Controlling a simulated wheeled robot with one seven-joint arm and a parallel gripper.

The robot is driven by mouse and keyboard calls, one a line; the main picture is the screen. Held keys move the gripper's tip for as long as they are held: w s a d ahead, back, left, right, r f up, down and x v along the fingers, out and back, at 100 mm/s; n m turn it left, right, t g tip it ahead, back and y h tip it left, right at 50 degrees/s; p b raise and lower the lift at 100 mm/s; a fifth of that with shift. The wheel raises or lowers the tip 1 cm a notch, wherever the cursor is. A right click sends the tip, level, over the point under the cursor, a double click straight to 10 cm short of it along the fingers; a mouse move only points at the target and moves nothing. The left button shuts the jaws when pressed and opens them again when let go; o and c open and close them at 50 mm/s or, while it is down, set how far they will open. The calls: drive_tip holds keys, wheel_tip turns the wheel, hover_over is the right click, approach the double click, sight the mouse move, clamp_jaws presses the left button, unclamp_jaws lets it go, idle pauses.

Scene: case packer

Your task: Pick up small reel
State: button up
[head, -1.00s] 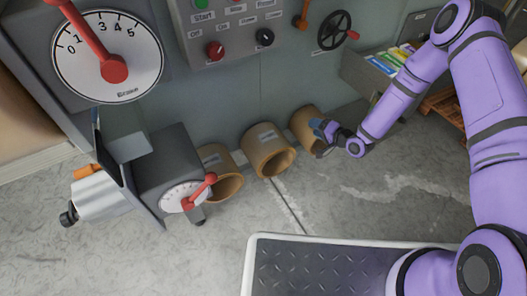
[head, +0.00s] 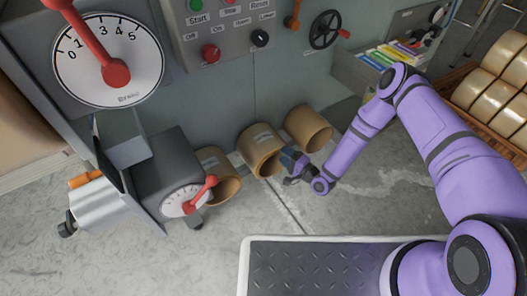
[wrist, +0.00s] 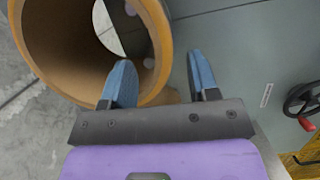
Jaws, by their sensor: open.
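I cannot tell for sure which thing is the small reel. Three tan, hollow cylinders sit at the foot of the grey machine: a left one (head: 222,186), a middle one (head: 257,152) and a right one (head: 309,127). My gripper (head: 289,172) is at the right side of the middle one. In the wrist view my gripper (wrist: 161,80) is open and empty. Its left finger overlaps the mouth of the middle cylinder (wrist: 158,45), and its right finger is outside, over the grey panel. The rim shows between the fingers; contact cannot be told. Pale round shapes show inside the cylinder.
A grey unit with a red-handled dial (head: 184,200) juts out at left. A control panel (head: 232,35) and handwheel (head: 325,30) are above. A tray of coloured packets (head: 390,62) and a crate of shiny tan rolls (head: 500,85) stand right. The floor in front is clear.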

sight(273, 147)
drive_tip(key=x, duration=0.6)
drive_tip(key=shift+w+a+r, duration=0.1)
drive_tip(key=shift+a+r, duration=0.05)
drive_tip(key=shift+a, duration=0.1)
clamp_jaws()
idle(1.2)
